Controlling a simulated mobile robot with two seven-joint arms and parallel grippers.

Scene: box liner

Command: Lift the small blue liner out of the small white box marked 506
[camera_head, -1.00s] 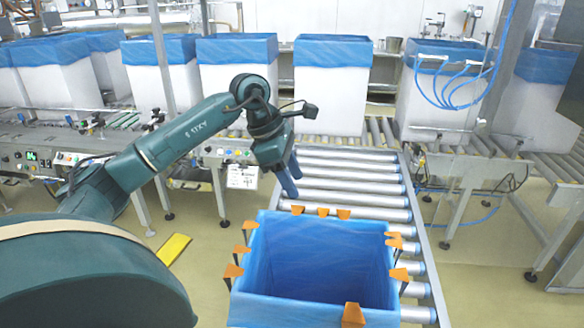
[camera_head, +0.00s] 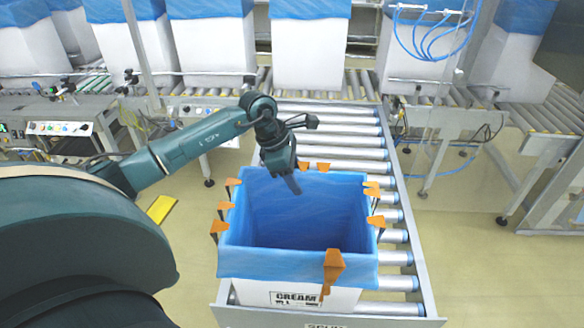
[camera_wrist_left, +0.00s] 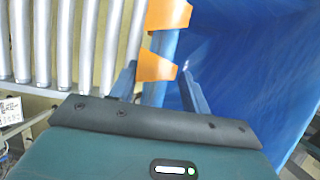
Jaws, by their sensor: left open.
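A blue liner (camera_head: 300,218) fills a white box (camera_head: 318,299) on the roller conveyor, its edge folded over the rim. The box front reads "CREAM"; no 506 mark is legible. Orange clips (camera_head: 334,264) sit along the rim on all sides. My left gripper (camera_head: 292,183) points down at the far rim, left of the far clips. In the left wrist view my open left gripper (camera_wrist_left: 160,88) has one finger on each side of the blue liner edge (camera_wrist_left: 158,92), close to an orange clip (camera_wrist_left: 157,66). Contact cannot be told. My right gripper is out of view.
The roller conveyor (camera_head: 338,132) runs away behind the box. Several tall white boxes with blue liners (camera_head: 312,45) stand on a crossing conveyor at the back. A control panel (camera_head: 58,128) is at the left. A yellow object (camera_head: 161,208) lies on the floor.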

